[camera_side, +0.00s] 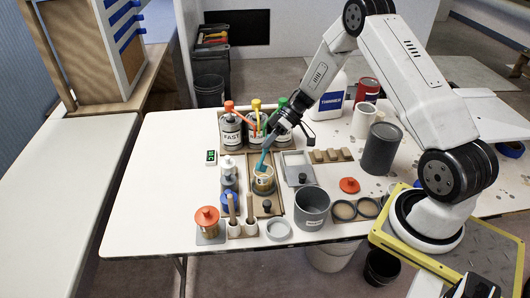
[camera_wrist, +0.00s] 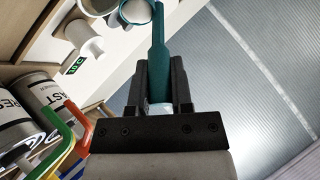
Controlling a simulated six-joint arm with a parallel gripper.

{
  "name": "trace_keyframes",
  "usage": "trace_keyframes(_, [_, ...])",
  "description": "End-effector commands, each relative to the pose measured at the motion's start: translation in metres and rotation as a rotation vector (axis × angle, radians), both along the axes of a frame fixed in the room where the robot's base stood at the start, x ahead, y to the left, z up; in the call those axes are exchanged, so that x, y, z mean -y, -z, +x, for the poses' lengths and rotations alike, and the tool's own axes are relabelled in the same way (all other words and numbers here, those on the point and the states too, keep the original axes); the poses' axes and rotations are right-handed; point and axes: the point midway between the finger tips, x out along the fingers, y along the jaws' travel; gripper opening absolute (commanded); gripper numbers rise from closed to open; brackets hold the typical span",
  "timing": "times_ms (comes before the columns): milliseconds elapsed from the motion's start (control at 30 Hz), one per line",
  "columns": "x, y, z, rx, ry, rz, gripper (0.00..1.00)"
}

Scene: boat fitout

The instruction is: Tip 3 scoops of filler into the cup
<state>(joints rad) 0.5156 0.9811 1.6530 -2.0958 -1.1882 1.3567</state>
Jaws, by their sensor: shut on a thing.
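My gripper (camera_side: 273,135) is shut on the handle of a teal scoop (camera_side: 264,156), above the middle of the table. The scoop slants down, and its lower end is at the mouth of a small tan cup (camera_side: 263,185) with a printed mark. I cannot tell whether it is inside the cup or just over it. In the wrist view the teal scoop (camera_wrist: 158,55) runs up from between the black fingers (camera_wrist: 158,85). The cup's fill level is hidden.
Several labelled tins (camera_side: 231,133) with coloured tops stand behind the cup. A grey bucket (camera_side: 312,210) stands front right of it, and a red-lidded jar (camera_side: 207,222) front left. A thinner bottle (camera_side: 331,98) and dark grey can (camera_side: 381,150) stand right. The table's left side is clear.

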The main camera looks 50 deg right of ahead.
Motion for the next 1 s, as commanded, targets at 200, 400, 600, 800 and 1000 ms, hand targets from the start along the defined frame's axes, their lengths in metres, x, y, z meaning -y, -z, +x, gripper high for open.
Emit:
trace_keyframes(200, [0.0083, 0.0032, 0.0024, -0.029, 0.002, 0.102, 0.00])
trace_keyframes(400, [0.0115, 0.0038, 0.0036, -0.042, 0.000, 0.149, 0.00])
trace_keyframes(600, [0.0120, 0.0036, 0.0036, -0.045, 0.000, 0.158, 0.00])
trace_keyframes(800, [0.0119, 0.0037, 0.0036, -0.045, 0.000, 0.157, 0.00])
trace_keyframes(1000, [0.0119, 0.0036, 0.0035, -0.045, -0.001, 0.156, 0.00])
